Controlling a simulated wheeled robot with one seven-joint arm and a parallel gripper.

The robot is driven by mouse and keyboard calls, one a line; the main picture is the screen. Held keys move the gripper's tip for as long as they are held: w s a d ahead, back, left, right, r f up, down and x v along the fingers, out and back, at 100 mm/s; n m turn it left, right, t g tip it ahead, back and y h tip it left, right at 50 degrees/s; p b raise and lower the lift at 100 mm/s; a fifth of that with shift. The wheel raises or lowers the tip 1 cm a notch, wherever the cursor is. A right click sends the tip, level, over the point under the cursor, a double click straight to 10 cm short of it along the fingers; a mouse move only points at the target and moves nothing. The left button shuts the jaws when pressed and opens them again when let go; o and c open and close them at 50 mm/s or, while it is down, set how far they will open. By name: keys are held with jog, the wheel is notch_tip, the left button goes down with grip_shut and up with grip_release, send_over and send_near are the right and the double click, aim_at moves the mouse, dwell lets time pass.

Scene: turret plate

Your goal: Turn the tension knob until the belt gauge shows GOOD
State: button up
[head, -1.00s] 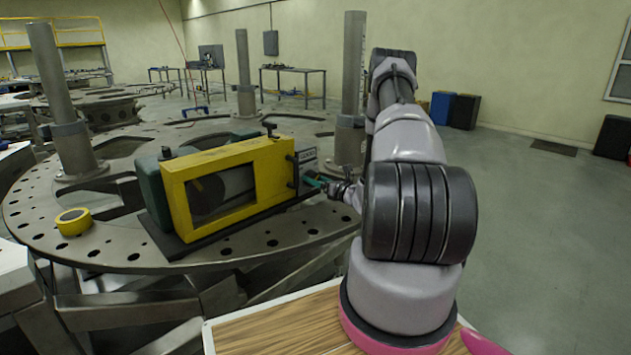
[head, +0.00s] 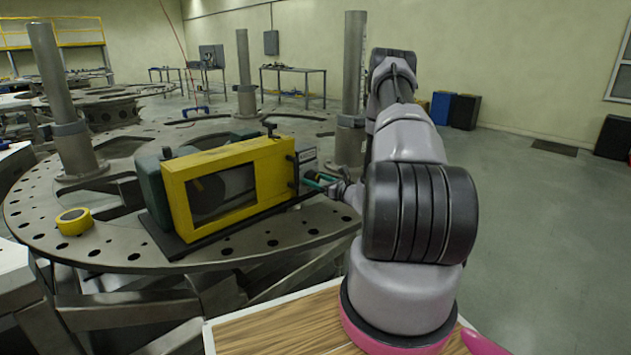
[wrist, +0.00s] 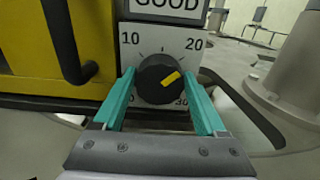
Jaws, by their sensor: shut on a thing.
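The black tension knob (wrist: 153,82) sits on a white dial plate (wrist: 133,58) in the wrist view. Its yellow mark points right and slightly up, between 20 and 30 and nearer 20. Above the dial, the belt gauge (wrist: 168,5) shows the word GOOD, partly cut off by the picture's top edge. My gripper (wrist: 160,76) is shut on the knob, with one teal finger on each side. In the head view, my gripper (head: 318,181) is at the right end of the yellow machine (head: 228,160), and the knob cannot be made out there.
The machine stands on a round perforated metal plate (head: 120,262). Steel posts (head: 60,95) rise from the plate. A yellow tape roll (head: 74,221) lies at its left. A black handle (wrist: 66,40) is left of the dial in the wrist view. Open floor lies to the right.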

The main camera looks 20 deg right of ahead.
jog(key=o, duration=1.3)
jog(key=v, duration=1.1)
jog(key=shift+r, duration=0.1)
jog(key=s+a+r+n+g+y, duration=0.2)
jog(key=a+r+n+g+y, duration=0.75)
jog(key=a+r, duration=0.65)
jog(key=s+a+r+n+g+h, duration=0.4)
jog(key=s+a+r+n+g, duration=0.1)
jog(key=s+a+r+n, duration=0.4)
jog(key=s+d+r+n+t+h, duration=0.1)
jog(key=s+r+n+h, duration=0.2)
jog(key=s+r, duration=0.1)
jog(key=s+d+r+n+t+h, duration=0.1)
jog(key=s+r+n+t+h, duration=0.1)
jog(key=s, duration=0.4)
jog(key=s+d+r+n+t+h, duration=0.1)
jog(key=s+r+n+h, duration=0.3)
jog(key=r, duration=0.3)
jog(key=shift+s+t+h, duration=0.35)
jog(key=shift+s, duration=0.4)
